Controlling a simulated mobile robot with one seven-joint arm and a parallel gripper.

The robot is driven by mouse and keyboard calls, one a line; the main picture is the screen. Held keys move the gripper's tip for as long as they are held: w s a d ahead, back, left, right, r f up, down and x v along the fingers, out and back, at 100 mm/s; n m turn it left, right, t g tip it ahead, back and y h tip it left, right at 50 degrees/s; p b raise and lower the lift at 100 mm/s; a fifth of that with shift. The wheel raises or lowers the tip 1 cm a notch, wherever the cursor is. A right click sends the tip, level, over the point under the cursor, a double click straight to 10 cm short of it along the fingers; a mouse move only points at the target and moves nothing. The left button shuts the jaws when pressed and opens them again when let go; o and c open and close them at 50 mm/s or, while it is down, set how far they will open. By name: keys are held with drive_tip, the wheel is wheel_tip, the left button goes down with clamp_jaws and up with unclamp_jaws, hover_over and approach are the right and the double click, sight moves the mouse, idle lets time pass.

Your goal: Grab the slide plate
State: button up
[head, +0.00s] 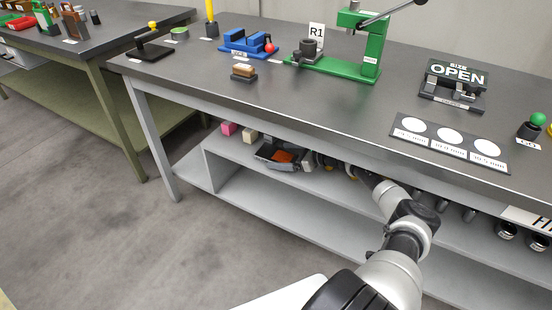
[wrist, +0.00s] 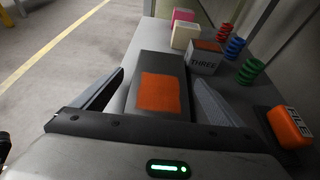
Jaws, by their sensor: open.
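The likely slide plate (wrist: 147,68) is a dark, flat block with an orange square on top. In the wrist view it lies on the grey shelf between the two fingers of my gripper (wrist: 160,78). My gripper is open, with one finger on each side of the plate; narrow gaps seem to show beside it. The plate's near end is hidden by the gripper body. In the head view my gripper (head: 281,157) reaches onto the shelf under the bench, and an orange patch (head: 284,156) shows there.
Beyond the plate stand a pink block (wrist: 183,15), a cream block (wrist: 184,36) and a grey box marked THREE (wrist: 204,62). Coiled springs (wrist: 246,70) and an orange FILE block (wrist: 290,127) are to the right. The bench top (head: 330,100) overhangs the shelf (head: 215,147).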

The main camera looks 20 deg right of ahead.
drive_tip(key=shift+w+a+f, duration=0.3)
drive_tip(key=shift+w+a, duration=0.05)
drive_tip(key=shift+w, duration=0.2)
drive_tip(key=c, duration=1.4)
drive_tip(key=shift+o, duration=0.2)
drive_tip(key=shift+r, duration=0.1)
